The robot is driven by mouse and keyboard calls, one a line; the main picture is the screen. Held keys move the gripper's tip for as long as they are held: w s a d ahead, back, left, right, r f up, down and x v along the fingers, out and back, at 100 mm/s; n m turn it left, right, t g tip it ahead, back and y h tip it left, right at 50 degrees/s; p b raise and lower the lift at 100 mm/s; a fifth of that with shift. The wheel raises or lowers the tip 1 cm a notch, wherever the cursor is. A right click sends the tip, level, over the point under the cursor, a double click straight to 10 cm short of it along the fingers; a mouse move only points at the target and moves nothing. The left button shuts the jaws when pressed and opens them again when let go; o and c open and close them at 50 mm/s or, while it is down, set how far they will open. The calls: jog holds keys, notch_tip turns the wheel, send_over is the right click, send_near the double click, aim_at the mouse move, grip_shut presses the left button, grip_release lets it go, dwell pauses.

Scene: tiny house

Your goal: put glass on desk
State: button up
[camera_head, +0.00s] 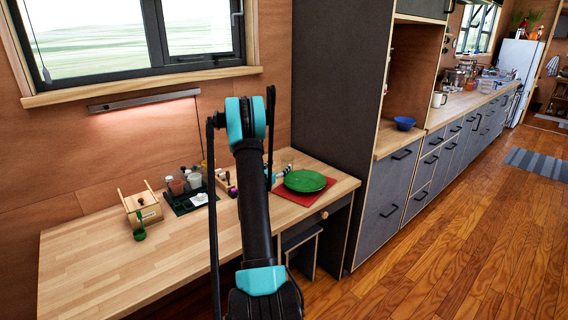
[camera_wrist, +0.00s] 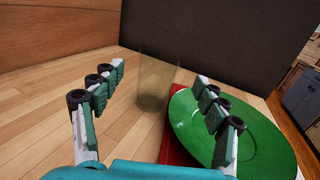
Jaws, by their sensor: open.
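A clear, faintly tinted glass (camera_wrist: 157,82) stands upright on the wooden desk (camera_wrist: 45,100), just left of a green plate (camera_wrist: 255,137), in the wrist view. My gripper (camera_wrist: 158,74) is open, its fingers spread to either side of the glass in the picture. I see no finger touching the glass. In the head view my arm crosses in front of the desk (camera_head: 90,260), and the gripper is mostly hidden behind it. The glass is hard to make out there.
The green plate lies on a red mat (camera_head: 300,192) at the desk's right end. A dark tray (camera_head: 187,200) with small items and a wooden box (camera_head: 142,207) stand farther left. The desk's left front is clear. A tall dark cabinet side (camera_head: 330,110) borders the desk.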

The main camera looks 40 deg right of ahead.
jog(key=v, duration=0.3)
jog(key=shift+s+a, duration=0.1)
jog(key=shift+a, duration=0.15)
jog(key=shift+s+a+r, duration=0.2)
jog(key=shift+a, duration=0.3)
jog(key=s+a+r+m+g+y, duration=0.1)
jog(key=s+a+r+m+y, duration=0.15)
jog(key=s+a+m, duration=0.55)
jog(key=s+a+r+m+g+y, duration=0.1)
jog(key=s+a+m+y, duration=0.35)
jog(key=a, duration=0.55)
jog(key=s+a+f+m+y, duration=0.2)
jog(key=s+a+m+y, duration=0.1)
jog(key=s+a, duration=0.4)
jog(key=s+a+f+m+g+y, duration=0.1)
jog(key=s+a+f+m+y, duration=0.1)
jog(key=s+a, duration=0.5)
jog(key=s+a+f+m+g+y, duration=0.1)
jog(key=s+a+m+y, duration=0.3)
jog(key=a, duration=0.6)
jog(key=s+f+m, duration=0.1)
jog(key=s+m, duration=0.1)
jog(key=s, duration=0.1)
jog(key=shift+a, duration=0.1)
